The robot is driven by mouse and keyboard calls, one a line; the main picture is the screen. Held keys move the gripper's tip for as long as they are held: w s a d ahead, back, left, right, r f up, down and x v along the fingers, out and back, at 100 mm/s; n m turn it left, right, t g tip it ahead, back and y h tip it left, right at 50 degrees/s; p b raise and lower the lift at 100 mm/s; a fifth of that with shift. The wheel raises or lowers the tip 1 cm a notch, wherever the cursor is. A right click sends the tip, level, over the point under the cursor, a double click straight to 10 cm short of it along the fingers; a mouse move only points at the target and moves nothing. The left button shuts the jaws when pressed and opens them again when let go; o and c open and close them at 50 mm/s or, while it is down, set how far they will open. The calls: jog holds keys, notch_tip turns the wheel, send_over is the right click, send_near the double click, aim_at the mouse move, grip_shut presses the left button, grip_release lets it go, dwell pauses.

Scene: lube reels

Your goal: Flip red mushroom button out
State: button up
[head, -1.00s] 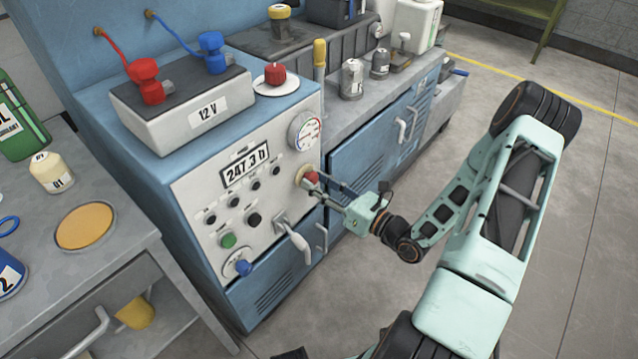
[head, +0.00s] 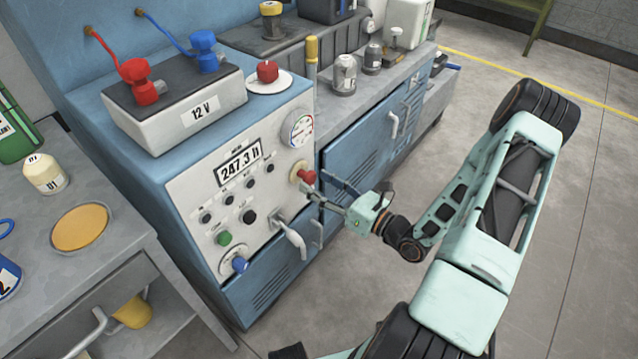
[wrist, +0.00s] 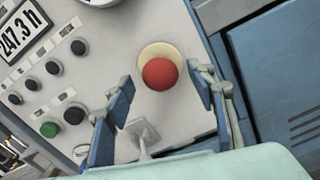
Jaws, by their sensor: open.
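The red mushroom button (head: 306,177) sits in a pale cream ring on the right side of the white control panel (head: 205,183), below the round gauge. In the wrist view the red button (wrist: 160,73) shows its round head face-on, covering part of the cream ring (wrist: 175,50). My gripper (head: 317,182) is open in front of the panel, close to the button. In the wrist view its two fingers (wrist: 162,80) stand apart on either side of the button, with visible gaps and nothing held. How far the button stands out is hard to tell.
A lever handle (head: 292,238) juts from the panel just below the button and shows between the fingers in the wrist view (wrist: 143,135). Black knobs (head: 250,216), a green button (head: 224,238) and a blue knob (head: 240,264) lie left. Open floor (head: 590,190) lies right.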

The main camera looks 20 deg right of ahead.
jog(key=v, duration=1.2)
jog(key=shift+a, duration=0.1)
